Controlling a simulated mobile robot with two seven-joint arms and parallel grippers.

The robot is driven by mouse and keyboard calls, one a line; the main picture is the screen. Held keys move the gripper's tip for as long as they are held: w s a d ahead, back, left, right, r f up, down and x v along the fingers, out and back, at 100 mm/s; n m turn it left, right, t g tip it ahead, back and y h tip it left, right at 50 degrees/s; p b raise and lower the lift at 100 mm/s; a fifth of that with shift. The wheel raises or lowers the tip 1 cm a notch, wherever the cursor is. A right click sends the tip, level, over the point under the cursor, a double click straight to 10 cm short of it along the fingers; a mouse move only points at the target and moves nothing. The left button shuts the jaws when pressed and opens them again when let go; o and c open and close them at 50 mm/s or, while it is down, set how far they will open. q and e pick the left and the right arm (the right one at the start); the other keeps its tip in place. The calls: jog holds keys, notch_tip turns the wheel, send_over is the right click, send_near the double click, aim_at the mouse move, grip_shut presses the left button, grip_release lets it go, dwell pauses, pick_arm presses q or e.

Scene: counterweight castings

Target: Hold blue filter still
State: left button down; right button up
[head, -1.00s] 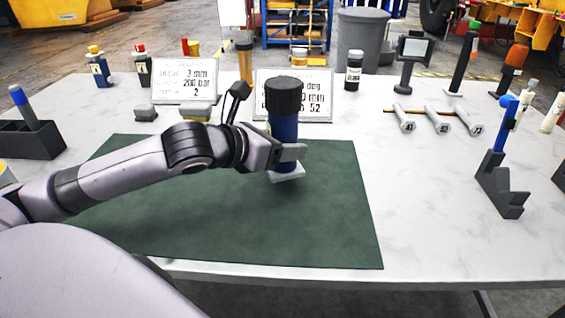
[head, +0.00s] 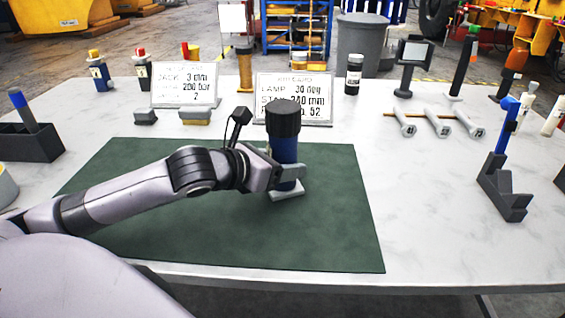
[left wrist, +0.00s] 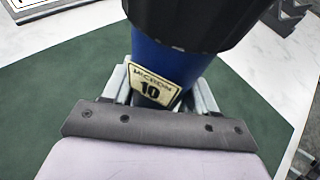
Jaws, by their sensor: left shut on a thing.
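The blue filter (head: 284,150) has a black ribbed cap and stands upright over the green mat, with a pale grey block or plate at its foot. In the left wrist view the blue filter (left wrist: 168,72) shows a label reading "MICROM 10" between the fingers. My left gripper (head: 288,172) is shut around its lower body from the left side. The left gripper's fingers (left wrist: 162,90) sit on both sides of it. The filter's far side is hidden. My right gripper is not in view.
The green mat (head: 335,225) is clear around the filter. Two sign cards (head: 294,97) stand behind it. A dark stand with a blue tool (head: 505,185) is at right, and a dark holder (head: 30,143) at left. Several bottles and tools line the back.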

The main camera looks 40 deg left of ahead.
pick_arm(q)
jog(key=shift+c, duration=1.6)
grip_release()
jog(key=shift+r, duration=0.1)
